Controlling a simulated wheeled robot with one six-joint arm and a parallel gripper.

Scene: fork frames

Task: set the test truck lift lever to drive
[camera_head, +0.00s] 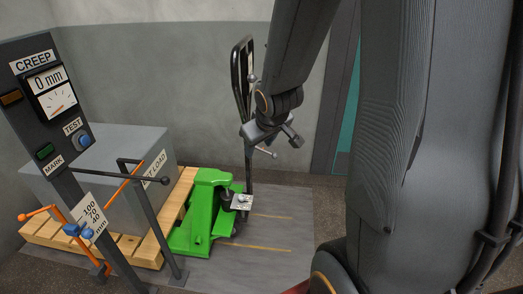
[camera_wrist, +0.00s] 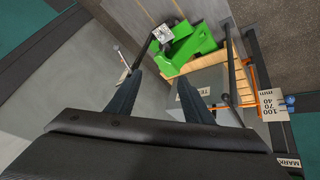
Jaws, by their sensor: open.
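The green pallet truck (camera_head: 205,215) stands at the pallet, with a black upright handle (camera_head: 248,175) topped by a loop. A thin rod with a pale ball end (camera_head: 273,154) sticks out beside the handle below my gripper; it may be the lift lever. In the wrist view a similar pale-ended rod (camera_wrist: 122,57) lies left of my fingers, apart from them. My gripper (camera_wrist: 161,79) is open and empty, pointing down toward the truck (camera_wrist: 187,45). In the head view my wrist partly hides the handle. The lever's setting cannot be read.
A grey test load (camera_head: 105,150) sits on a wooden pallet (camera_head: 170,215). A dark post carries a gauge reading 0 mm (camera_head: 50,90) and TEST and MARK buttons. A black bar frame (camera_head: 145,190) and an orange-armed height gauge (camera_head: 88,222) stand in front. Floor right of the truck is clear.

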